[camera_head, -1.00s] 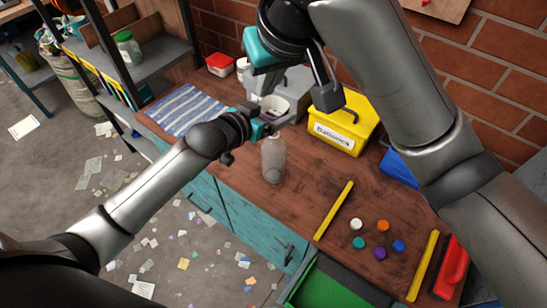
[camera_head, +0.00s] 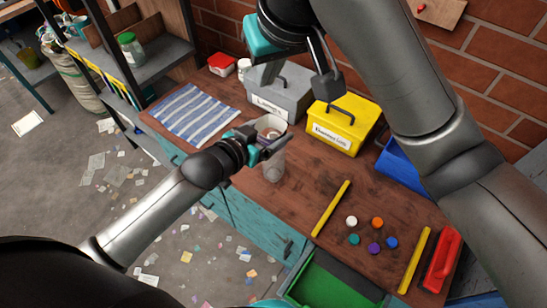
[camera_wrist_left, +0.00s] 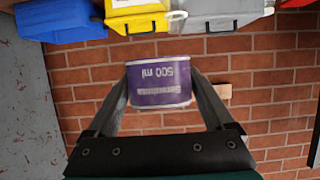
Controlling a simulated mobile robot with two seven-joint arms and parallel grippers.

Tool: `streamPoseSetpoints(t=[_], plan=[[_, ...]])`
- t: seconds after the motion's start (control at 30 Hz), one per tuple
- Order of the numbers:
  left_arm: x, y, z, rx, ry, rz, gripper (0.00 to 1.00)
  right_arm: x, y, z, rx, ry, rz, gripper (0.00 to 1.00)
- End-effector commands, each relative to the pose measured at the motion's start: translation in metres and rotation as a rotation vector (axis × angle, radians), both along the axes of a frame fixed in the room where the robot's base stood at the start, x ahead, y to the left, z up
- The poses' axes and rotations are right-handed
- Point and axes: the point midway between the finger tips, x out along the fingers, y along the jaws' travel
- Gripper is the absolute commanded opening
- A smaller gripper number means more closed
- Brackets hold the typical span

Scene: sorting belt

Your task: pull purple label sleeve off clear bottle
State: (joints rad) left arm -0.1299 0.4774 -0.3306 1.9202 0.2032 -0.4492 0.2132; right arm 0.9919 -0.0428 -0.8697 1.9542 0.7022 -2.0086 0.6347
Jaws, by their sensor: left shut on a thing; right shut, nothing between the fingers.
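The purple label sleeve (camera_wrist_left: 160,85) is between the fingers of my left gripper (camera_wrist_left: 162,78) in the left wrist view. Its printed "500 ml" reads upside down. In the head view the sleeve (camera_head: 270,126) shows as an open ring with a pale rim, and no bottle shows inside it. My left gripper (camera_head: 272,143) is shut on it above the bench. The clear bottle (camera_head: 273,170) stands upright below that gripper, its upper part hidden by the gripper. My right gripper (camera_head: 269,74) is shut and empty, higher up over the grey box.
A grey box (camera_head: 292,101) and a yellow box (camera_head: 345,128) stand behind, with a blue one (camera_head: 400,168) to their right. Several coloured caps (camera_head: 374,248) lie between two yellow bars (camera_head: 331,208). A green bin (camera_head: 325,283) is in front. A striped cloth (camera_head: 194,114) lies left.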

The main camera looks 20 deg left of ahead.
Motion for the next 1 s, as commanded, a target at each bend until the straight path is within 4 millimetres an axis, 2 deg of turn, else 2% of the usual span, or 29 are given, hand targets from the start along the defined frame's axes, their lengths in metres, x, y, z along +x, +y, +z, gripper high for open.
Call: streamPoseSetpoints(t=[0.3, 1.0], plan=[[-0.032, -0.006, 0.006, -0.001, 0.003, 0.001, 0.51, 0.000, 0.000, 0.023, 0.000, 0.000, 0.000, 0.00], [-0.101, -0.018, 0.011, -0.001, 0.003, 0.001, 0.51, 0.000, 0.000, 0.059, 0.000, 0.000, 0.000, 0.00]])
